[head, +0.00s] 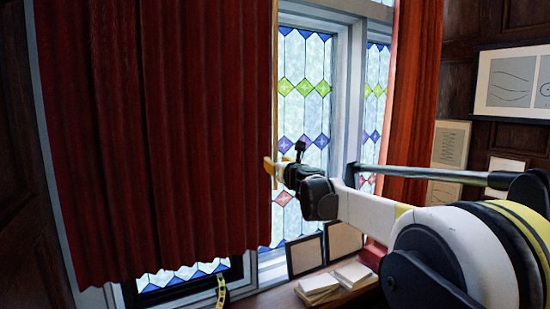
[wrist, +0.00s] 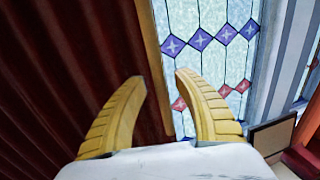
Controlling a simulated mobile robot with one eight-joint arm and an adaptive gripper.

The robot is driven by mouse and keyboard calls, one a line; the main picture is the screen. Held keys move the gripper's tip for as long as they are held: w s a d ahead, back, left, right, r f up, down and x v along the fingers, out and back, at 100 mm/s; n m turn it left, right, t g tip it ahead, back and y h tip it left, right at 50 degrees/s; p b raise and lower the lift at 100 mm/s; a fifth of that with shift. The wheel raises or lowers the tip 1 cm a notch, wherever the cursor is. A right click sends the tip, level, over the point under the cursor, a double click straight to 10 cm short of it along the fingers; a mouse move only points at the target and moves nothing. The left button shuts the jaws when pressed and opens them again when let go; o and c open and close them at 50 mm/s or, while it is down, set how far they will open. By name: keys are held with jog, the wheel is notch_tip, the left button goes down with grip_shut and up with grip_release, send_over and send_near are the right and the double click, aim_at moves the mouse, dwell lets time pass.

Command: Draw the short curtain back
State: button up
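The short curtain (head: 160,130) is dark red and pleated, and hangs across the left part of the window; its hem ends above the sill. In the wrist view the curtain (wrist: 60,70) fills the left side. A thin wooden strip (head: 274,60) runs upright along its right edge. My gripper (head: 272,168) is at the lower part of this strip. In the wrist view my gripper (wrist: 160,80) is open, its yellow fingers apart. The strip (wrist: 151,50) appears between the fingertips, with gaps on both sides; I cannot tell its exact depth relative to them.
A leaded stained-glass window (head: 303,110) shows right of the curtain. A longer red curtain (head: 410,100) hangs at the right. Small frames (head: 304,257) and pale blocks (head: 320,283) sit below the window. A yellow tape (head: 221,292) hangs under the short curtain.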

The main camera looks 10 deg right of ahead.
jog(key=shift+w+a, duration=0.1)
jog(key=shift+w, duration=0.6)
grip_shut()
jog(key=shift+s+a, duration=0.1)
jog(key=s+a+b, duration=0.1)
jog(key=s+a, duration=0.4)
jog(key=a, duration=1)
jog(key=s+a+b, duration=0.2)
jog(key=s+a, duration=0.3)
jog(key=a, duration=1)
jog(key=s+a+b, duration=0.1)
jog(key=s+a, duration=0.4)
jog(key=a, duration=1.1)
grip_release()
jog(key=s+d, duration=0.1)
jog(key=s, duration=1.1)
jog(key=shift+d, duration=0.2)
